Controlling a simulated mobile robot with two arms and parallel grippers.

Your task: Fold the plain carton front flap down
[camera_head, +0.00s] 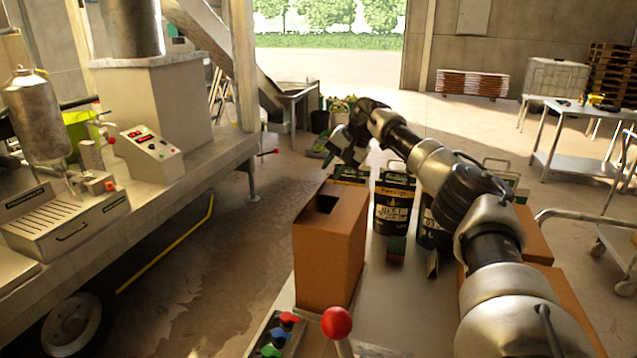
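The plain brown carton (328,255) stands upright on the near left part of the light table. Its top shows a dark rectangular opening (323,204) with brown board around it. I cannot tell which piece of that board is the front flap. My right gripper (337,156) hangs in the air above and beyond the carton, apart from it. It is small and dark, and I cannot tell whether its fingers are open or shut. No object shows clearly between them. My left gripper is not in view.
Black labelled bags (394,204) stand behind and right of the carton. A red ball-topped lever (337,322) and coloured knobs (288,319) are at the near edge. More brown cartons (533,236) are at right, partly behind my arm.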

